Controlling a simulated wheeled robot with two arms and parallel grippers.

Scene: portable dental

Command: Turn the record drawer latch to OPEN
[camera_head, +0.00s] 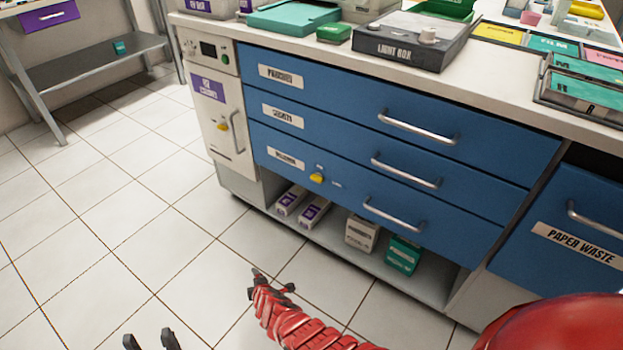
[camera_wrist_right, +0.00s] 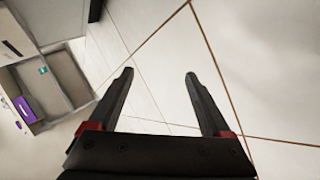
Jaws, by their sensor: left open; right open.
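A yellow latch knob (camera_head: 317,178) sits on the front of the lowest blue drawer (camera_head: 410,218), left of its silver handle (camera_head: 392,215). Small marks beside the knob are too small to read, so I cannot tell its setting. My left gripper (camera_head: 151,342) is open and empty at the bottom left, partly cut off by the picture's edge. My right gripper (camera_head: 271,284) is at the end of the red arm, in front of and below the drawers, apart from the latch. The right wrist view shows its fingers (camera_wrist_right: 160,92) spread with nothing between them.
Two more blue drawers (camera_head: 340,90) are above. A white cabinet (camera_head: 215,100) with another yellow knob (camera_head: 223,127) stands left. Boxes (camera_head: 403,254) sit on the low shelf. The light box (camera_head: 405,46) is on the counter. Tiled floor (camera_head: 100,230) is clear at left.

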